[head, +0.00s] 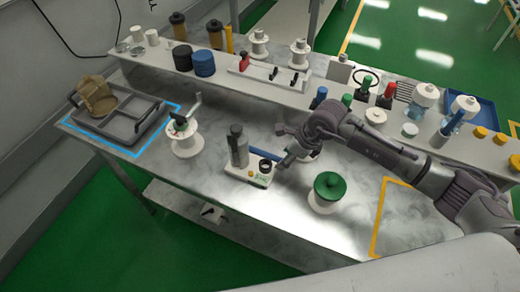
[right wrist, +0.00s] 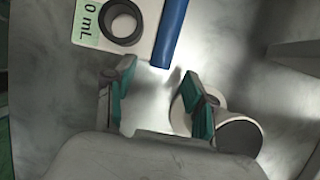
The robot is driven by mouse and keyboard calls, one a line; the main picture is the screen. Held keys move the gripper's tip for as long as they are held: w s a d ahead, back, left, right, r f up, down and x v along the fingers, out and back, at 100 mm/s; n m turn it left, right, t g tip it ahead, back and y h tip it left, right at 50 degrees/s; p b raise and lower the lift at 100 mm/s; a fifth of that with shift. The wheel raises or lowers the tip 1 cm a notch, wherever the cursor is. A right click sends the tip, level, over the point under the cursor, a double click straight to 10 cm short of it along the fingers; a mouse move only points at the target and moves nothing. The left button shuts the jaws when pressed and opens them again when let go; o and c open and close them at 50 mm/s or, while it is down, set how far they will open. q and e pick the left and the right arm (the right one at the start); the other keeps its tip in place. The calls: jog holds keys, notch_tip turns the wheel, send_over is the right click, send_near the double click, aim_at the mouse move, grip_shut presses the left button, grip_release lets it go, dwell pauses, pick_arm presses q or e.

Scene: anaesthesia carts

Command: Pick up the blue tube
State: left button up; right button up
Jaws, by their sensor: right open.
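In the right wrist view a blue tube (right wrist: 171,33) lies along the right side of a white device (right wrist: 90,48) with a black ring and a green "0 mL" label. The tube's near end is just ahead of the gap between my fingers. My right gripper (right wrist: 158,90) is open and empty, with teal pads on its fingers. In the head view my right gripper (head: 284,160) is beside the white device (head: 250,174), which has a grey upright bottle at its left. My left gripper is not in view.
A grey tray (head: 128,126) with a brown item stands at the left. A white spool with a green top (head: 328,190) stands right of my gripper. A raised shelf (head: 225,85) behind carries several bottles, caps and jars. The front of the marble table is clear.

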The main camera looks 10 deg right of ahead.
jog(key=shift+a+f, duration=0.2)
jog(key=shift+f, duration=0.65)
jog(key=shift+o, duration=0.2)
jog(key=c, duration=1)
grip_shut()
